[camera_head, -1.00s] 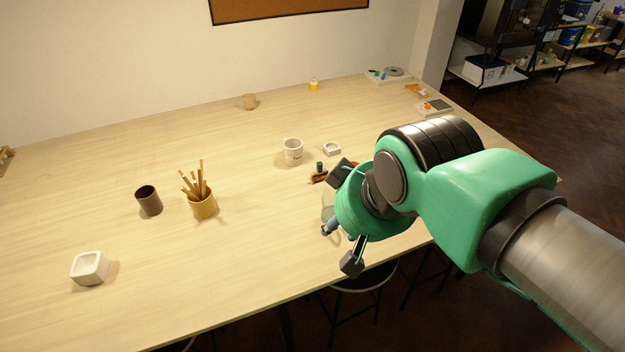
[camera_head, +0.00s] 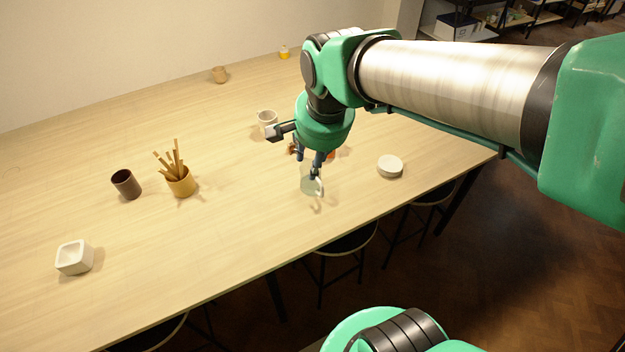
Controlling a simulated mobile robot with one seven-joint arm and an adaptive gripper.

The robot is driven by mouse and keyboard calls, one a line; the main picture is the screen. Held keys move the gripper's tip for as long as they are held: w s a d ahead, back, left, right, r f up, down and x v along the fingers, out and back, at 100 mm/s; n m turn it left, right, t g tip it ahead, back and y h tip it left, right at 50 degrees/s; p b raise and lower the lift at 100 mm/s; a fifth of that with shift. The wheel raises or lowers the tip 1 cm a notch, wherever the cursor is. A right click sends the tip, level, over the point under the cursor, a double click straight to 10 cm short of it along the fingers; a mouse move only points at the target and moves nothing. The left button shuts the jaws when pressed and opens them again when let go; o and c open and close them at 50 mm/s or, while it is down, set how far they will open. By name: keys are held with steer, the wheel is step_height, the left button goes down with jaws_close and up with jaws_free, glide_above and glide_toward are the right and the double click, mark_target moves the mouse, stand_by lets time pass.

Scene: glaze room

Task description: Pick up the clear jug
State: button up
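The clear jug (camera_head: 311,187) stands on the wooden table near its front edge. It is see-through and faint, and my gripper partly hides its upper part. My gripper (camera_head: 295,154) hangs over the table just above and behind the jug. Its fingers are spread apart: one dark finger points out to the left and another reaches down close to the jug. I cannot tell whether that finger touches the jug. Nothing is seen held.
A white mug (camera_head: 267,119) stands behind my gripper. A round white dish (camera_head: 390,166) lies to the right. A yellow cup with sticks (camera_head: 180,183), a dark cup (camera_head: 126,185) and a square white dish (camera_head: 75,257) stand to the left. Stools are below the front edge.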

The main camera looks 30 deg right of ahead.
steer(key=w+d+f+m+g+p, duration=0.2)
steer(key=w+d+f+m, duration=0.4)
steer(key=m, duration=0.3)
steer(key=m+g+p, duration=0.1)
steer(key=m+p, duration=0.1)
steer(key=m, duration=0.7)
glide_above(322, 188)
step_height(322, 188, down, 10)
steer(key=shift+w+d+r, duration=0.1)
steer(key=shift+w+d, duration=0.05)
steer(key=shift+w, duration=0.1)
steer(key=shift+f+b, duration=0.5)
steer(key=shift+f, duration=3.8)
steer(key=shift+f, duration=0.1)
steer(key=shift+f, duration=2.5)
